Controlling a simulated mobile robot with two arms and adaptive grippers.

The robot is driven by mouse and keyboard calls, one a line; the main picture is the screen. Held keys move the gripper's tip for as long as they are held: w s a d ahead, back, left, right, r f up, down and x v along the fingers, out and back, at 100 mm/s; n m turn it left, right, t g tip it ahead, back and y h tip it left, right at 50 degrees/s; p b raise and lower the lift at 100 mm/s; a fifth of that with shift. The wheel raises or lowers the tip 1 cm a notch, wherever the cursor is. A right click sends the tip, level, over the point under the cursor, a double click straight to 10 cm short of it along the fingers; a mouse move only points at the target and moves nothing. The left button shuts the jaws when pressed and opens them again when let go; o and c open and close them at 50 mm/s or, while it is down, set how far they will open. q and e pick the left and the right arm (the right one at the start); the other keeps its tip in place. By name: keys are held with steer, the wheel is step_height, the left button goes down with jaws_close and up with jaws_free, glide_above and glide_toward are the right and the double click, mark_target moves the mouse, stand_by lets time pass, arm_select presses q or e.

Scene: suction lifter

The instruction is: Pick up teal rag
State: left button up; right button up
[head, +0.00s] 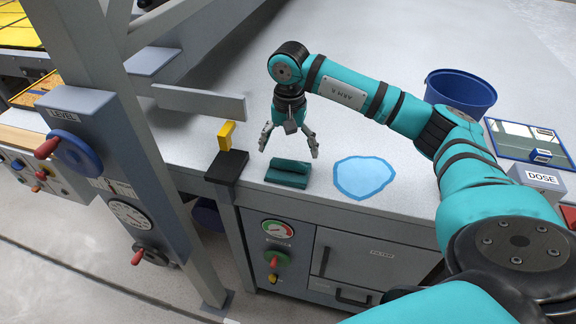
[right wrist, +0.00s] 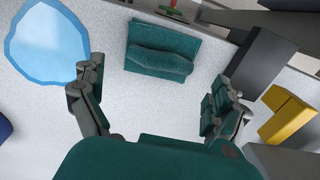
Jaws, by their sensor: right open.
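The teal rag (head: 287,177) lies folded on the light worktop close to its front edge. In the right wrist view the rag (right wrist: 160,50) lies ahead of the fingers, with a raised fold along its middle. My right gripper (head: 289,152) is open and empty, pointing down above the rag and apart from it. Its two fingers also show in the right wrist view (right wrist: 163,108), spread wide with bare worktop between them. My left gripper is in neither view.
A blue puddle-like patch (head: 364,177) lies right of the rag. A black block (head: 228,166) with a yellow upright piece (head: 226,136) stands just left of it. A blue bucket (head: 460,91) stands farther right.

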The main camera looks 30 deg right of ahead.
mark_target(288, 162)
steer(key=shift+s+f, duration=0.1)
steer(key=shift+f, duration=0.3)
step_height(288, 162, down, 4)
steer(key=p, duration=0.2)
steer(key=shift+f+p, duration=0.25)
steer(key=shift+p, duration=0.15)
steer(key=shift+a+f, duration=0.1)
steer(key=shift+f, duration=0.05)
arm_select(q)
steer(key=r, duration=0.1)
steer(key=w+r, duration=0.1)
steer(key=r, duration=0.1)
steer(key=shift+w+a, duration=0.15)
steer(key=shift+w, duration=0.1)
arm_select(e)
steer(key=c, duration=0.9)
